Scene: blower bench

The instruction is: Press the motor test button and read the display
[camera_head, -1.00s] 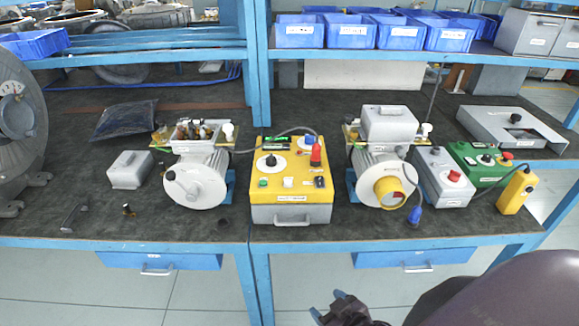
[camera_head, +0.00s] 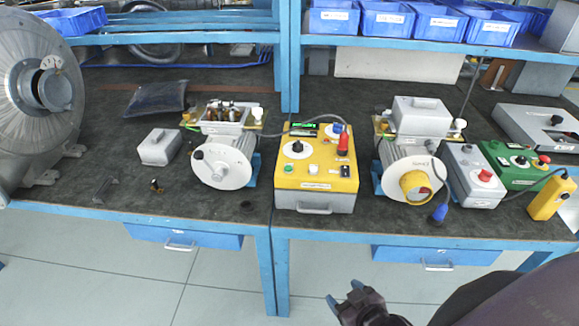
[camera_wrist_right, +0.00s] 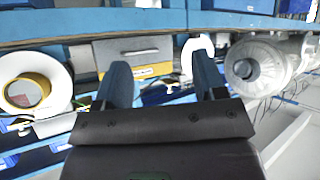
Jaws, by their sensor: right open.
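The yellow-topped test box (camera_head: 325,183) with a grey drawer-like front stands at the bench's front middle. Its top carries a dark display with green lit characters (camera_head: 303,130), too small to read, a black dial (camera_head: 296,148), a green button (camera_head: 289,168), a white button (camera_head: 313,169) and a red plug (camera_head: 343,146). I cannot read which button is the motor test one. My right gripper (camera_head: 344,293) is open and empty, below and in front of the bench edge, apart from the box. Its two fingers also show in the right wrist view (camera_wrist_right: 160,70). My left gripper is not seen.
One motor (camera_head: 222,165) with an open terminal box stands left of the test box, another (camera_head: 408,172) with a yellow socket right of it. A grey box with a red button (camera_head: 470,178) and green box (camera_head: 512,165) stand further right. A blue drawer (camera_head: 436,254) hangs below the bench edge.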

